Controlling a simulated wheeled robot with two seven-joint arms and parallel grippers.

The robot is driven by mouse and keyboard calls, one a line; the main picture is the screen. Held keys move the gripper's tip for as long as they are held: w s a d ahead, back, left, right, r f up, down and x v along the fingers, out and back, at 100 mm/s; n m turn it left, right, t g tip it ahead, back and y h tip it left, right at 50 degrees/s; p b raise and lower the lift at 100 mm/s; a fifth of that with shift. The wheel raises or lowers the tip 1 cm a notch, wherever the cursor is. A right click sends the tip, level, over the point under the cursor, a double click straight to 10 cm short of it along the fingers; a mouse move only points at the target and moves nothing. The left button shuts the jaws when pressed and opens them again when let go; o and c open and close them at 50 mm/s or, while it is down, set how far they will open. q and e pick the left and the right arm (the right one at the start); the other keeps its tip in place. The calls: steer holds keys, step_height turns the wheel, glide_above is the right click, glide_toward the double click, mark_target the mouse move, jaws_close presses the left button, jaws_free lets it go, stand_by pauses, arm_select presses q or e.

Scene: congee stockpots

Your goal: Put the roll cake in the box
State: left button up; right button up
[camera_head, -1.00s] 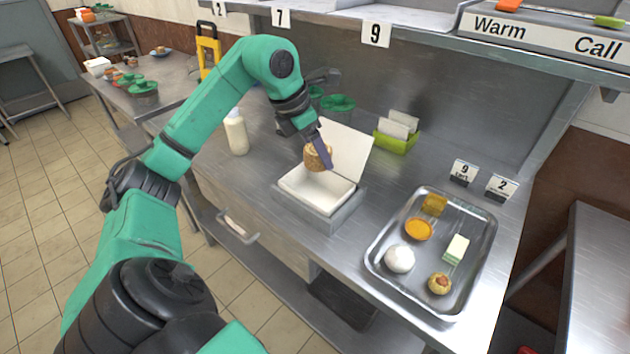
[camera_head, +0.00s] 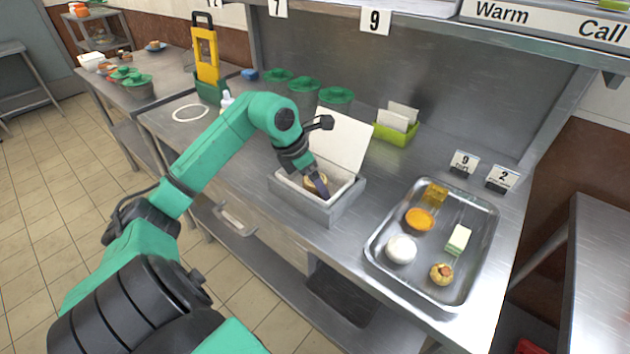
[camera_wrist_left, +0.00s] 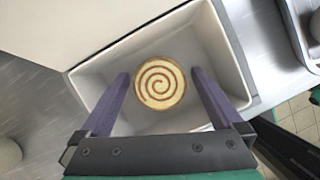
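The roll cake (camera_head: 313,184), round with a brown spiral on its cut face, is inside the open white-lined box (camera_head: 345,207). In the left wrist view the roll cake (camera_wrist_left: 160,83) lies flat on the floor of the box (camera_wrist_left: 222,55), spiral up, near the middle. My left gripper (camera_head: 320,188) points down into the box. In the wrist view the purple fingers of my left gripper (camera_wrist_left: 160,80) stand apart on either side of the cake, with a narrow gap at each side. The box lid (camera_head: 342,138) stands raised at the back. My right gripper is not in view.
A metal tray (camera_head: 385,222) with several food pieces is right of the box. A green holder (camera_head: 398,137) with white cards and several green-lidded pots (camera_head: 337,97) stand behind. Number signs (camera_head: 463,163) stand behind the tray. Bare counter lies left of the box.

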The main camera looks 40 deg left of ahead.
arm_select(q)
steer(key=shift+r+p, duration=0.3)
steer(key=shift+r, duration=0.05)
steer(key=b+v, duration=0.1)
steer(key=v, duration=1)
steer(key=shift+s+r, duration=0.2)
steer(key=shift+r, duration=0.1)
steer(key=shift+a, duration=0.1)
